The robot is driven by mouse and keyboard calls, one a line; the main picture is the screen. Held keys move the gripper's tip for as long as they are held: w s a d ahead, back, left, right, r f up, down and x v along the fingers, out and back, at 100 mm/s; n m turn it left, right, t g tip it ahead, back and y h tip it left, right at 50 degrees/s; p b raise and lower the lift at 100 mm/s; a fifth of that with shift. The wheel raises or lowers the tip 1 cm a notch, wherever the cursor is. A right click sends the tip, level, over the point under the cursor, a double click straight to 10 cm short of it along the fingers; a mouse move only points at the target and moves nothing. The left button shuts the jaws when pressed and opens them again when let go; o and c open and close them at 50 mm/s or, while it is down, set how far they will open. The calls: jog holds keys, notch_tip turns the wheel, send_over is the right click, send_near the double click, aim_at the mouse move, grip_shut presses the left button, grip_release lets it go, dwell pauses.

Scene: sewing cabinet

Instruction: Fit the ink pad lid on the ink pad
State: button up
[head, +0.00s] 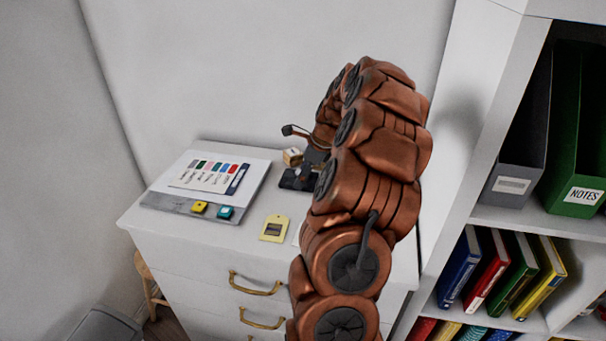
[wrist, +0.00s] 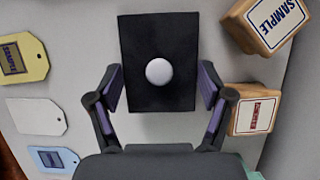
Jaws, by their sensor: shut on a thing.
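In the wrist view the ink pad lid (wrist: 158,32) is a black rectangle with a round white knob in its middle. My gripper (wrist: 159,84) is shut on the lid, one finger at its left side and one at its right. The lid looks flat and square to the fingers. No separate ink pad can be made out; anything under the lid is hidden. In the head view a dark flat shape (head: 291,182) shows beside my arm, at the right part of the white cabinet top, and my arm hides much of that area.
Wooden stamps (wrist: 272,22) (wrist: 257,116) stand close on the right in the wrist view. Yellow (wrist: 24,60), white (wrist: 36,116) and blue (wrist: 53,160) tags lie on the left. A grey board (head: 180,205) with a paper lies at the cabinet's left; a shelf (head: 530,222) stands right.

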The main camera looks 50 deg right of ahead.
jog(key=o, duration=0.9)
jog(key=v, duration=1.2)
